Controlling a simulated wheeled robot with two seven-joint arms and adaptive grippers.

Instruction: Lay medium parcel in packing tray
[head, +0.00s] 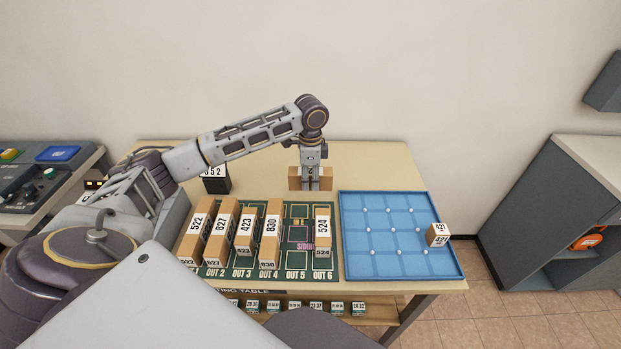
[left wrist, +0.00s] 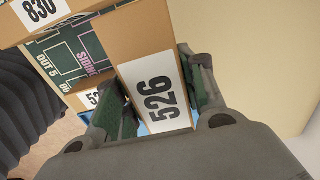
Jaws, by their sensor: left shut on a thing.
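My left gripper (head: 311,184) points down at the back of the table and is shut on a brown parcel (head: 296,179). The blue packing tray (head: 350,238) lies right and in front of the gripper, with a grid of compartments and pale dots. A small parcel marked 421 (head: 438,234) sits at its right edge. My right gripper is not in view.
The tabletop (head: 370,165) behind the tray is clear.

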